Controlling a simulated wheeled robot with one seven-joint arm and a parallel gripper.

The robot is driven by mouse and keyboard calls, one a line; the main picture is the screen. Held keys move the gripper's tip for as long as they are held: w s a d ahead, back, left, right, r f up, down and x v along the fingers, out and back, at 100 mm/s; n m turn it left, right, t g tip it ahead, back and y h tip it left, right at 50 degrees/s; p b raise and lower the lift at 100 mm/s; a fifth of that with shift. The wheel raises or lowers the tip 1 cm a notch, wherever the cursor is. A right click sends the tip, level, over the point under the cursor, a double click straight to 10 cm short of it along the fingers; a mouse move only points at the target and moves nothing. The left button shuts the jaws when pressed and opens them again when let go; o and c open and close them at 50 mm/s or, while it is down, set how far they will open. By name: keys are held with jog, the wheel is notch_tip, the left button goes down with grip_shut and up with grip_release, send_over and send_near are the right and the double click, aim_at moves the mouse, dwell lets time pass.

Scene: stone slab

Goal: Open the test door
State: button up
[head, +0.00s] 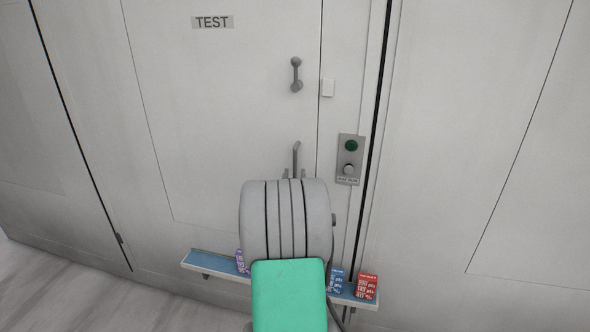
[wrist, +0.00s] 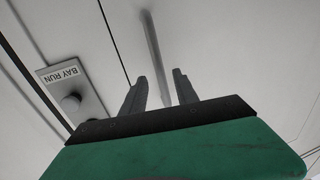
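The test door (head: 200,110) is a pale grey panel with a "TEST" label (head: 212,22) near its top. It looks closed. A grey lower handle (head: 296,150) stands out from it near its right edge; the handle's lower part is hidden behind my arm. A second small grey handle (head: 296,75) sits above. My gripper (head: 294,174) is at the lower handle, mostly hidden by my wrist. In the wrist view my gripper (wrist: 160,78) is open, and the handle bar (wrist: 152,45) runs between its two fingers. I cannot tell whether either finger touches it.
A narrow blue shelf (head: 212,264) below holds small boxes, including a red one (head: 367,286) and a blue one (head: 336,280).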

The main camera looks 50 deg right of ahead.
aim_at(295, 169)
jog(key=x, duration=0.5)
jog(key=shift+a, duration=0.1)
jog(key=shift+c, duration=0.4)
grip_shut()
dwell(0.8)
